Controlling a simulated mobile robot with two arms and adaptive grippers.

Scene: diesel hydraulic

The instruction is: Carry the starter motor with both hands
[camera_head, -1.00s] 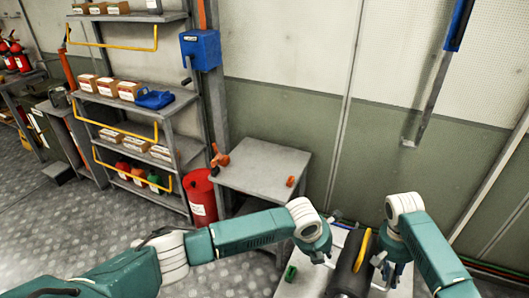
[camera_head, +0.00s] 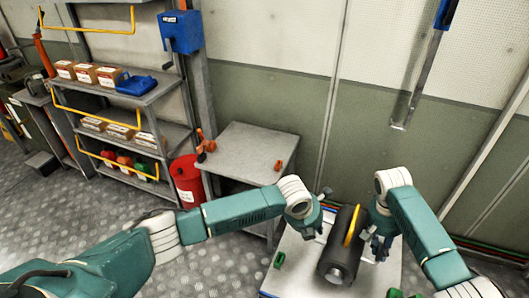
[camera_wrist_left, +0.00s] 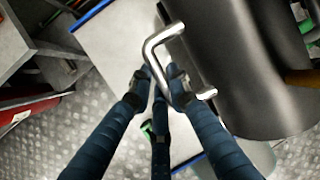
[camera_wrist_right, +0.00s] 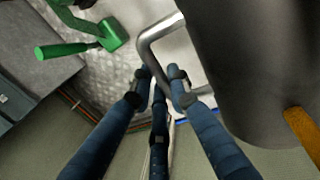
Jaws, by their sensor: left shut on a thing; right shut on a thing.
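The starter motor (camera_head: 340,262) is a dark grey cylinder with a yellow strip along its top, over a white-topped table (camera_head: 292,253) in the head view. My left gripper (camera_head: 318,227) is at its left side and my right gripper (camera_head: 379,246) at its right. In the left wrist view, my left gripper (camera_wrist_left: 159,80) is shut on a bent metal handle (camera_wrist_left: 163,36) on the motor's side. In the right wrist view, my right gripper (camera_wrist_right: 159,78) is shut on a similar handle (camera_wrist_right: 158,30). I cannot tell whether the motor touches the table.
Green objects (camera_head: 279,260) lie on the table; one in the right wrist view looks like a green-handled tool (camera_wrist_right: 112,35). A grey side table (camera_head: 250,150), a red drum (camera_head: 187,180) and a shelf rack (camera_head: 150,92) stand to the left. The wall is close behind.

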